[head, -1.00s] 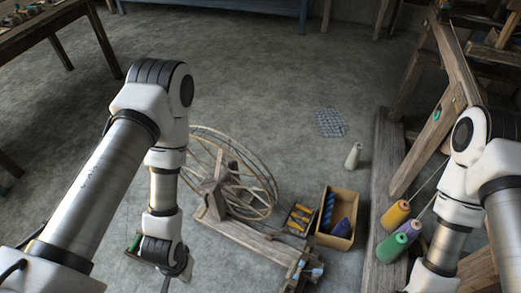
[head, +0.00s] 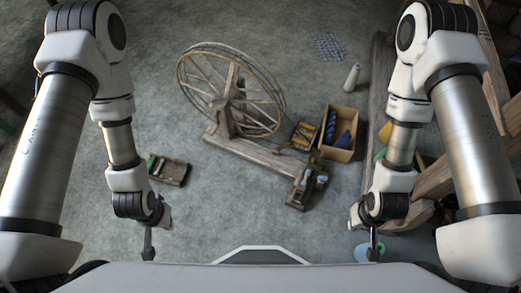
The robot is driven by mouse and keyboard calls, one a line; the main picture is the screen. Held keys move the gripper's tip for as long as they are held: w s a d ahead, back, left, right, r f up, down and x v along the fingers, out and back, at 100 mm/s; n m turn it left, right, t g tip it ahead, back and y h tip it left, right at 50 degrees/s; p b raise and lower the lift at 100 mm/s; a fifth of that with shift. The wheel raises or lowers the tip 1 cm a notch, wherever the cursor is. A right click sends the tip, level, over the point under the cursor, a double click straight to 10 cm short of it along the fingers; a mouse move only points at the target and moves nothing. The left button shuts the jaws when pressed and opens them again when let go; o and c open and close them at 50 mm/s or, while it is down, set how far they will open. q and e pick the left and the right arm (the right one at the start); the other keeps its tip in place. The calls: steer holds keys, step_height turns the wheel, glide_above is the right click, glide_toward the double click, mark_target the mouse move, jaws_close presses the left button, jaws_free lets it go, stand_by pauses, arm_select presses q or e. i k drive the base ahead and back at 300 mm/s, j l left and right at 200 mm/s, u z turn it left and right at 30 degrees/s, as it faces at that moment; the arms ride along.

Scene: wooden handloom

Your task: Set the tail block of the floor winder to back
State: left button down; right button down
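The floor winder stands on the grey floor in the middle of the head view, with a large spoked wheel (head: 232,90) at its far left end. Its wooden base beam (head: 258,152) runs down and right from the wheel. The tail block (head: 306,184) is at the near right end of the beam, with pale blue parts on it. Its exact setting is too small to tell. My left gripper (head: 148,246) hangs left of the winder, and my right gripper (head: 375,246) hangs right of and nearer than the tail block. Both are apart from it and seen edge-on.
A small dark tray (head: 171,172) with a green spool lies left of the winder. A tray of yellow bobbins (head: 304,136) and an open box (head: 338,152) with blue cones stand right of it. A pale cone (head: 352,78) stands behind. Loom timbers (head: 458,176) fill the right.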

mark_target(301, 190)
steer(key=k+l+z, duration=0.15)
steer(key=z, duration=0.35)
steer(key=l, duration=0.55)
steer(key=i+l, duration=0.1)
steer(key=l, duration=0.4)
steer(key=i+u, duration=0.05)
